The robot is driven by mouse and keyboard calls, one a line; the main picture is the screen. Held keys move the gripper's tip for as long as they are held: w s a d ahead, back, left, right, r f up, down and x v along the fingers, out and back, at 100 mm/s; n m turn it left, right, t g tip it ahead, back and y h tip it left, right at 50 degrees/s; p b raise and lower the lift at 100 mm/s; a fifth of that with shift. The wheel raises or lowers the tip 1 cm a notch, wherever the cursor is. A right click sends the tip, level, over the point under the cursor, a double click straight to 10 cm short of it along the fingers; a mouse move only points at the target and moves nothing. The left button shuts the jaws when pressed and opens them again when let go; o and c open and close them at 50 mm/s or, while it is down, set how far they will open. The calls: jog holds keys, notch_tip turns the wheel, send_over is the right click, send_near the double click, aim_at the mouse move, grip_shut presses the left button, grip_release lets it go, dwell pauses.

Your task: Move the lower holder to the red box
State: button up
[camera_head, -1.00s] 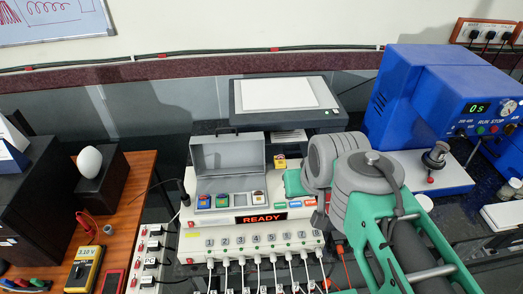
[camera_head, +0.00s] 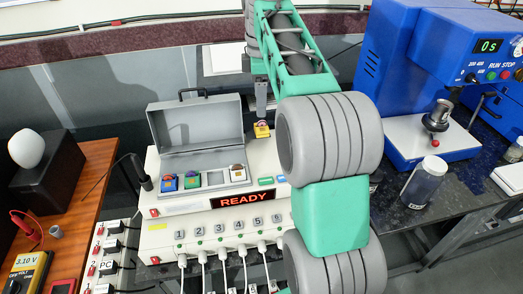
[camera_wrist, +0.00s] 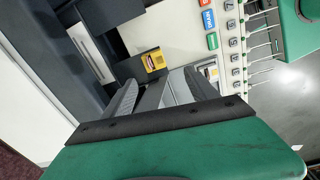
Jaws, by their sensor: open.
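A yellow holder (camera_head: 262,131) with a reddish top sits on the white tester beside the open grey case. It also shows in the wrist view (camera_wrist: 154,60), just beyond my fingertips. My gripper (camera_head: 261,112) is open and empty above and behind this holder; its fingers (camera_wrist: 160,80) point toward it with a gap left between. A blue holder (camera_head: 168,183), a green holder (camera_head: 193,179) and a white-and-brown holder (camera_head: 238,173) sit in a row at the case front, with an empty-looking slot between the last two. I cannot tell which is the lower holder. No clear red box shows.
The grey case (camera_head: 185,105) stands open on the tester, whose sign reads READY (camera_head: 245,199). Cables plug into its front. A blue press (camera_head: 425,60) and a dark jar (camera_head: 424,182) stand at right. A multimeter (camera_head: 25,272) lies on the wooden table at left.

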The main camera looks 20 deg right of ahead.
aim_at(262, 126)
jog(key=f, duration=0.1)
jog(key=w+d+f+n, duration=0.1)
jog(key=shift+w+d+f+b, duration=0.2)
jog(key=shift+f+b, duration=0.1)
jog(key=shift+b, duration=0.1)
jog(key=shift+n, duration=0.3)
jog(key=f+b, duration=0.1)
jog(key=f, duration=0.6)
jog(key=shift+a+f, duration=0.1)
jog(key=shift+a, duration=0.1)
grip_shut()
